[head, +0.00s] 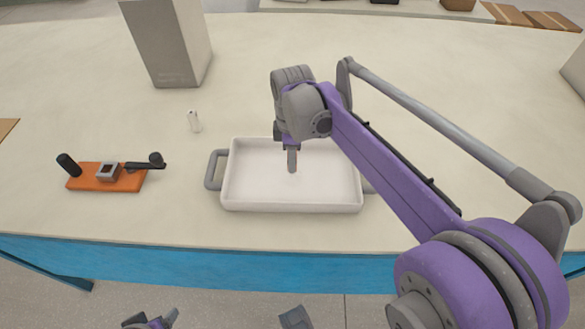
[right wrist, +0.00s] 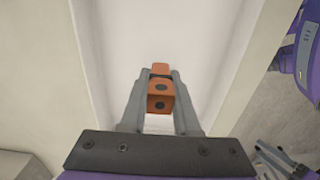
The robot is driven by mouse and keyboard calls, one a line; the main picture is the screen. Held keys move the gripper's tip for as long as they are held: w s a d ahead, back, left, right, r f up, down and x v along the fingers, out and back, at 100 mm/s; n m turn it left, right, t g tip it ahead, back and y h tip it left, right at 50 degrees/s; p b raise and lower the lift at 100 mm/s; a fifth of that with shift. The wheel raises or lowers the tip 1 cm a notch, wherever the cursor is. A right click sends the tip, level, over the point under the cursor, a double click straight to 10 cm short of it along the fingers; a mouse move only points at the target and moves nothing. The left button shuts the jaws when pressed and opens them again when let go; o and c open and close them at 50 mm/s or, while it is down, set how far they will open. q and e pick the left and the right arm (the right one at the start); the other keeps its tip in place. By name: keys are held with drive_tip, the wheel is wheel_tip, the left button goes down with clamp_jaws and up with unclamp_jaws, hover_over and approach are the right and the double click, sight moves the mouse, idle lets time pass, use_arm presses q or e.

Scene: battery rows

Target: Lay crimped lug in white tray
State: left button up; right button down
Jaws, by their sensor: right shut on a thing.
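The white tray (head: 245,200) with grey side handles lies on the table, and its floor fills much of the right wrist view (right wrist: 205,45). The lug is hidden in the head view. I cannot tell whether it touches the tray floor. My left gripper (head: 152,321) shows only partly at the bottom edge, its jaw opening unclear.
An orange base with a black-handled tool (head: 108,172) stands left of the tray. A small white item (head: 194,121) stands behind the tray's left side. A tall grey block (head: 170,45) is farther back.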

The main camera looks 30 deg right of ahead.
drive_tip(key=shift+f+b, duration=0.3)
drive_tip(key=shift+f, duration=1.5)
drive_tip(key=shift+f, duration=0.1)
drive_tip(key=c, duration=0.7)
unclamp_jaws()
drive_tip(key=shift+o, duration=0.2)
wheel_tip(320, 180, up, 12)
drive_tip(key=shift+r+p, duration=0.15)
drive_tip(key=shift+p, duration=1.05)
